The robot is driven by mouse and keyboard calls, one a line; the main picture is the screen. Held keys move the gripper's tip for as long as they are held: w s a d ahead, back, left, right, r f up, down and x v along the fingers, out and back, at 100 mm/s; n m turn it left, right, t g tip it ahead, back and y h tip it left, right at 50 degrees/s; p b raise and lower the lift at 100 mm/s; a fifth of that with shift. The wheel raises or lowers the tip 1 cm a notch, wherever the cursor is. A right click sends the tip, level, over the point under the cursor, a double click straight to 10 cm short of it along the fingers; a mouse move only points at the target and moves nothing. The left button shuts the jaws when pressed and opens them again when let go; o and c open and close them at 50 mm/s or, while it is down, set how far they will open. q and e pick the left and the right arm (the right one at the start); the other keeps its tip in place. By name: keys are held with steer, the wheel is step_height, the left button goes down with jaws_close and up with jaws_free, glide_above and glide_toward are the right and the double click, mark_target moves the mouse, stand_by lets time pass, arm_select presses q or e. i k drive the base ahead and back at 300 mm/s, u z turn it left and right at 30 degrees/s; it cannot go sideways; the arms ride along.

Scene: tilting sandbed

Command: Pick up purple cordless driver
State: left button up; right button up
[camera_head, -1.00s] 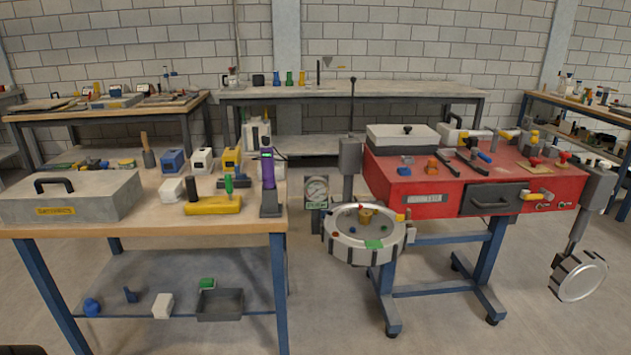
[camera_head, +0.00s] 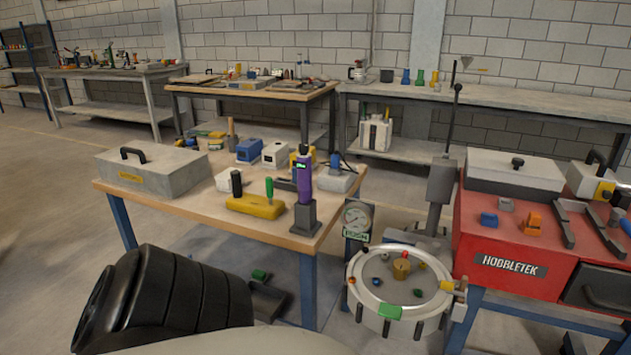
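The purple cordless driver (camera_head: 304,180) stands upright in a dark grey stand (camera_head: 305,218) at the near right corner of the wooden-topped workbench (camera_head: 200,205). It has a dark top and a small green mark near its upper end. A black ribbed part (camera_head: 170,300), which looks like part of my own arm, fills the lower left of the view. Neither gripper's fingers can be seen, and nothing touches the driver.
Beside the driver lies a yellow block (camera_head: 256,207) with black and green handles standing at it. A grey case (camera_head: 152,172) sits at the bench's left. To the right stand a round tray with a gauge (camera_head: 398,282) and a red cart (camera_head: 510,235).

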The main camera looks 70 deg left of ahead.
mark_target(302, 163)
steer(key=u, duration=0.85)
steer(key=i, duration=0.85)
steer(key=u, duration=0.85)
